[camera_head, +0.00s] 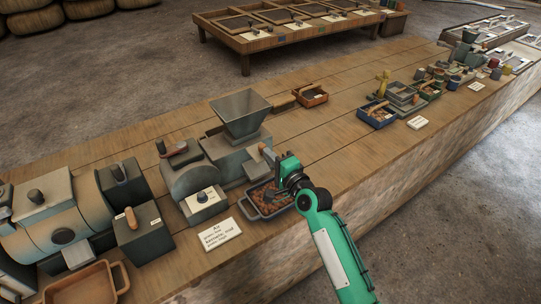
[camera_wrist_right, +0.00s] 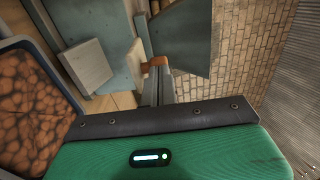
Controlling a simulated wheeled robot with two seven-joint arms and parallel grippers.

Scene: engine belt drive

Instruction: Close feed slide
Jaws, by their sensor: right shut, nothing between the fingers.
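A grey mill with a square funnel hopper (camera_head: 240,108) on its housing (camera_head: 232,150) stands near the middle of the bench. A small orange-brown handle (camera_head: 263,147), which looks like that of the feed slide, is at the housing's right side; it also shows in the right wrist view (camera_wrist_right: 155,62). The slide plate itself I cannot make out clearly. My right gripper (camera_head: 273,160) is right at the handle, with its fingers (camera_wrist_right: 159,82) shut and empty. Whether they touch the handle I cannot tell. My left gripper is out of view.
A tray of brown lumps (camera_head: 250,208) sits under my right gripper, beside a label card (camera_head: 220,234). A grey box with a dial (camera_head: 204,206) and more machinery (camera_head: 60,215) stand to the left. Small trays (camera_head: 312,95) lie farther right. The bench's front edge is close by.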

